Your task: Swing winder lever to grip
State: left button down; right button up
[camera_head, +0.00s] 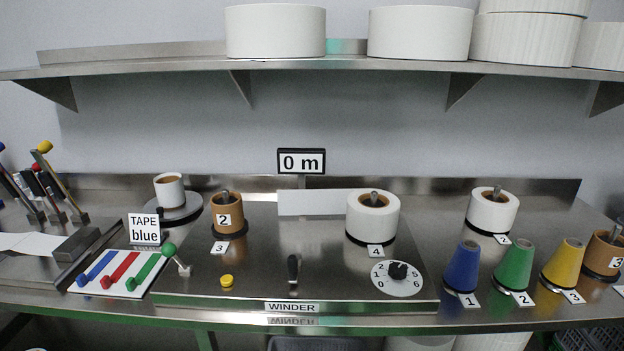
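The winder (325,250) is a flat steel plate on the bench with a "WINDER" label at its front edge. A short lever with a green ball knob (169,249) stands at its left edge, tilted to the left. A small black handle (293,268) stands roughly upright near the front middle of the plate. I cannot tell from the picture which of the two is the lever named. A white roll (373,212) sits on a spindle by label 4, and a brown core (228,213) marked 2 sits on another by label 3. Neither gripper is in view.
A numbered dial (397,279) and a yellow button (227,281) are on the plate. Coloured cones, including a blue one (463,267), stand to the right. A board with coloured bars (120,273) lies to the left. A shelf (330,63) with large rolls hangs above.

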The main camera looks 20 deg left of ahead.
aim_at(169, 250)
jog(key=u, duration=1.35)
jog(key=j+u, duration=0.15)
